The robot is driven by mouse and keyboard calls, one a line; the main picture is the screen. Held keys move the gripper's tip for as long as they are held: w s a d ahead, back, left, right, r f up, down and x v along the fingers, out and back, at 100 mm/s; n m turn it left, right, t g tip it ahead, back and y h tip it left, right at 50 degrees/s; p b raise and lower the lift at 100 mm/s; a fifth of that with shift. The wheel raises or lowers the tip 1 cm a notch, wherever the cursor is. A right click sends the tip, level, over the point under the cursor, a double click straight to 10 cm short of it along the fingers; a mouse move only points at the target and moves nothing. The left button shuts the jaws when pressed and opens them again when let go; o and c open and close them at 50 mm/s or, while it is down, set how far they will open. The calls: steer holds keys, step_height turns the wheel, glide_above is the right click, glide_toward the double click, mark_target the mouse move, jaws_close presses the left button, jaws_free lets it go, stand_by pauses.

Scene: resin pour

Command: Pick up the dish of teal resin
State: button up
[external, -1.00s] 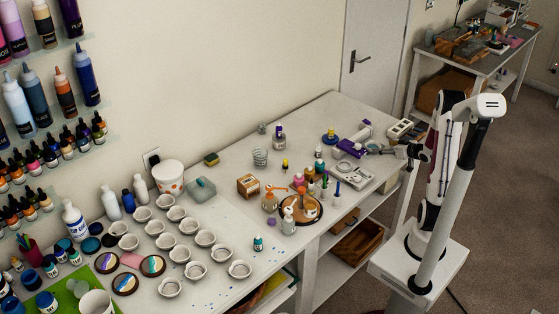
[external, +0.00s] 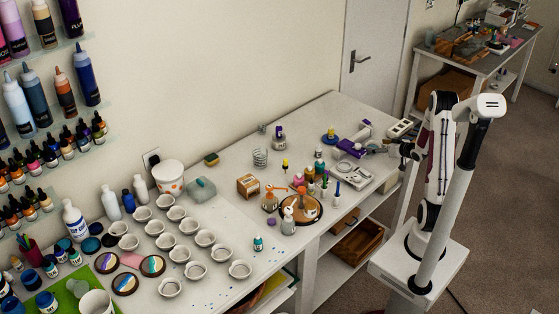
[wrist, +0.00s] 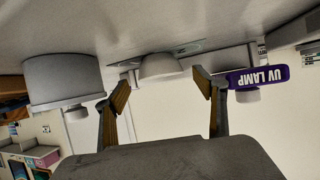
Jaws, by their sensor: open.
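My gripper (wrist: 160,88) is open and empty in the wrist view, its two fingers apart. In the external view my gripper is small, at the far right end of the workbench near the purple UV lamp (external: 350,148). Several small pale dishes (external: 205,238) stand in rows on the left half of the bench, far from my gripper. Their contents are too small to tell, so I cannot pick out the one with teal resin. A round dark-rimmed piece with teal and other colours (external: 152,265) lies left of these dishes.
A brown round tray (external: 308,218) with bottles stands mid-bench, between my gripper and the dishes. A white bucket (external: 168,177) is at the wall. The wrist view appears upside down, showing a grey cylinder (wrist: 62,80) and the lamp label (wrist: 258,77).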

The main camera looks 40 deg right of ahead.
mark_target(369, 144)
steer(key=shift+x, duration=1.75)
steer(key=shift+c, duration=0.3)
steer(key=c, duration=1.2)
